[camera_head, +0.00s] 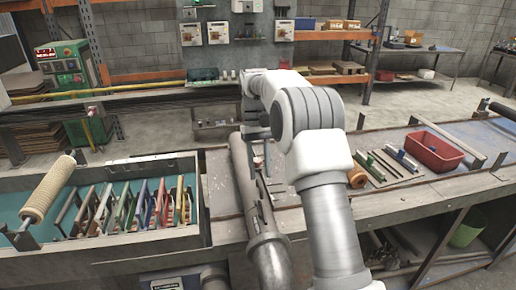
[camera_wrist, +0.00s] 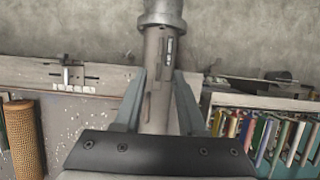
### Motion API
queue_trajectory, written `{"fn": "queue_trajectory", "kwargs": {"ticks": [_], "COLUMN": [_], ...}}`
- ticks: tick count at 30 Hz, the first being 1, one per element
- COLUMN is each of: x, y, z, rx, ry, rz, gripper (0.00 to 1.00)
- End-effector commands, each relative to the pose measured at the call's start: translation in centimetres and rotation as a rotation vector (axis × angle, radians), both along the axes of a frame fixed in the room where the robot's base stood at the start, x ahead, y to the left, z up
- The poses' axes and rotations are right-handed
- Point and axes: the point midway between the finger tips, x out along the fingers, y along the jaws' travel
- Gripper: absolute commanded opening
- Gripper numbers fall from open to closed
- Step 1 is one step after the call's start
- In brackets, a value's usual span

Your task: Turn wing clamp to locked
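A grey metal tube (camera_head: 246,185) lies lengthwise on the bench in the head view. In the wrist view the tube (camera_wrist: 160,95) runs up the middle, with a thick collar (camera_wrist: 163,12) at the top. A narrow slotted part (camera_wrist: 169,50) shows on the tube; I cannot tell whether it is the wing clamp or how it is turned. My gripper (camera_wrist: 159,80) has its fingers apart, one on each side of the tube in the picture. I cannot tell whether they touch it. In the head view my arm mostly hides the gripper.
A rack of coloured strips (camera_head: 130,205) and a beige roller (camera_head: 47,188) stand at the left. A red bin (camera_head: 434,150) and an orange roll (camera_head: 356,177) are at the right. The wrist view shows a small silver fixture (camera_wrist: 72,78) and an orange mesh cylinder (camera_wrist: 22,138) at the left.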

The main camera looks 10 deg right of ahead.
Motion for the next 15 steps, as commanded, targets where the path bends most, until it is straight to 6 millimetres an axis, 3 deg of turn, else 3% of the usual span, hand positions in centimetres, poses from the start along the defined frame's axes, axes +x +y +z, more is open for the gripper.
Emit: {"fn": "queue_trajectory", "kwargs": {"ticks": [7, 15], "x": [1.4, 2.2], "y": [0.1, 0.1], "z": [3.4, 5.2], "rx": [0.0, -0.001], "ry": [-0.002, -0.002], "rz": [0.0, 0.0], "gripper": [0.4, 0.4]}}
